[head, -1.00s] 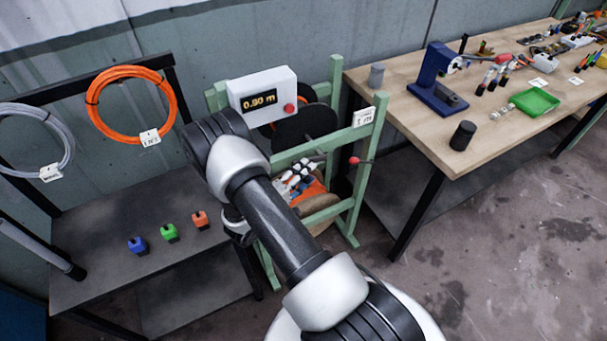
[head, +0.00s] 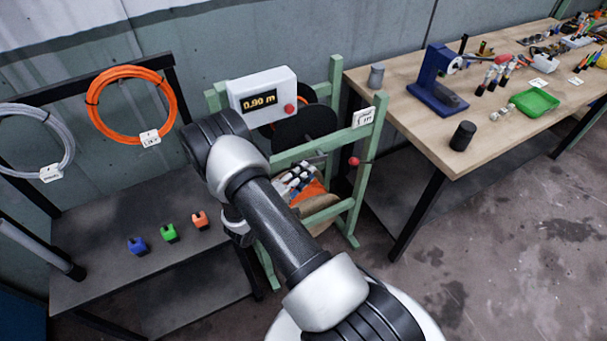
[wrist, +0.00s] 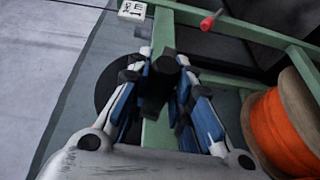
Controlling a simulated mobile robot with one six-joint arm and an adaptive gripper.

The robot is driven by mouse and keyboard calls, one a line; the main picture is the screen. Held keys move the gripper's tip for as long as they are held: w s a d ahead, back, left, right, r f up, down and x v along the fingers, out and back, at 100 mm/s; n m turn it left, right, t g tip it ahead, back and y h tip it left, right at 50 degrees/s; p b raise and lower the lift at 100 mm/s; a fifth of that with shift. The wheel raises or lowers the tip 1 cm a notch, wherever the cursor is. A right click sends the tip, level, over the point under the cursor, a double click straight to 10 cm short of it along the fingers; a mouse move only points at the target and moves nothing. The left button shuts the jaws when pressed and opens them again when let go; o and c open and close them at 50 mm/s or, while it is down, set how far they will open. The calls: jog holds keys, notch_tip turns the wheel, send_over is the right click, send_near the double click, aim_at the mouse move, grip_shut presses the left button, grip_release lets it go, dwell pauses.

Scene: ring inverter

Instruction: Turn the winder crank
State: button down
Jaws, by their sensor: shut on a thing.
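The winder is a green frame (head: 346,138) with a dark disc (head: 303,125) and a white counter box (head: 262,92), whose display appears to read 0.90 m. My gripper (head: 296,180) is low inside the frame, partly hidden by my arm. In the wrist view my gripper (wrist: 163,82) is closed around a dark crank handle (wrist: 165,64), whose end shows between the fingertips. The rest of the crank is hidden. An orange cable spool (wrist: 287,125) lies right of the fingers in the wrist view.
A red-knobbed lever (head: 354,161) sticks out of the frame near my gripper, and its knob (wrist: 208,22) shows in the wrist view. A wooden workbench (head: 420,95) stands right. A dark shelf (head: 100,270) with coloured blocks stands left.

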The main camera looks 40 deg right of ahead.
jog(key=shift+r, duration=0.1)
jog(key=shift+d+r+y+p, duration=0.15)
jog(key=shift+r+y+p, duration=0.5)
jog(key=shift+p, duration=0.25)
jog(key=shift+s+d+r+m+y+p, duration=0.1)
jog(key=shift+d+r+m+y, duration=0.2)
jog(key=shift+d+r+y, duration=0.25)
jog(key=shift+s+d+r+m+y+p, duration=0.15)
jog(key=shift+d+r+m+y, duration=0.2)
jog(key=shift+r+y, duration=0.4)
jog(key=shift+s+d+r+m+y+p, duration=0.1)
jog(key=shift+d+r+m+y, duration=0.15)
jog(key=shift+d+r+y, duration=0.3)
jog(key=shift+r, duration=0.15)
jog(key=c, duration=1.4)
grip_release()
jog(key=shift+a, duration=0.1)
jog(key=shift+a, duration=0.1)
